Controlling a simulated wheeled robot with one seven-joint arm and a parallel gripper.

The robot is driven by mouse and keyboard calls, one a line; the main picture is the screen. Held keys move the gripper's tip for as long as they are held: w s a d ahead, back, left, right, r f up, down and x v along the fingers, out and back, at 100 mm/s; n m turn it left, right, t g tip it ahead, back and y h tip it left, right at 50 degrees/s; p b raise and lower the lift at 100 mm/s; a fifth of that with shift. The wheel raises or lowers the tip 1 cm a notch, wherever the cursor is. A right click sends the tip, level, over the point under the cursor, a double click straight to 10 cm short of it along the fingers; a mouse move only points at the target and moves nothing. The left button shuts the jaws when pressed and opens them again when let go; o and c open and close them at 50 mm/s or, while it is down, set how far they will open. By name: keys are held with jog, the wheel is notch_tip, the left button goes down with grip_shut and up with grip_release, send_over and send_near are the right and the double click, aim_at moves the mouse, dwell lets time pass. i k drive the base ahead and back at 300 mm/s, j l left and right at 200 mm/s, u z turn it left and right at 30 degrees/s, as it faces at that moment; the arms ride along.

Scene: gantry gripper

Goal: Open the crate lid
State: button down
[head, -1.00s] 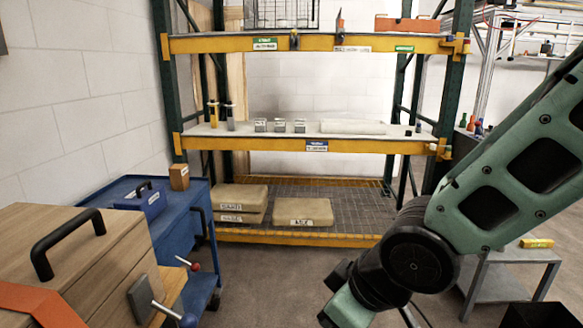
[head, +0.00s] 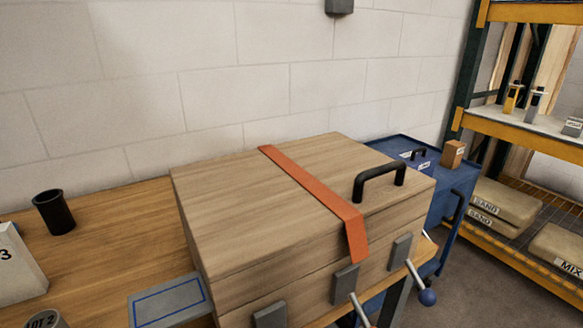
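The wooden crate (head: 300,274) stands on a wooden workbench in the head view, with its lid (head: 240,205) lying closed on top. An orange strap (head: 318,195) runs across the lid and hangs a little over the front edge. A black handle (head: 380,178) sits on the right part of the lid. Grey latch plates (head: 345,284) are on the front face, and at least two carry metal levers; one lever ends in a blue knob (head: 427,297). My gripper is not in view.
A black cup (head: 54,212), a grey pad with a blue outline (head: 168,303) and a white block (head: 18,265) are on the bench (head: 110,232) left of the crate. A blue cart (head: 455,190) and a yellow-beamed rack (head: 525,130) stand to the right. A wall is behind.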

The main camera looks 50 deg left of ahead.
aim_at(257, 221)
jog(key=u, duration=1.8)
jog(key=i+l+u, duration=0.15)
jog(key=l+u, duration=0.3)
jog(key=l, duration=0.4)
jog(key=l+u, duration=0.4)
jog(key=l, duration=0.45)
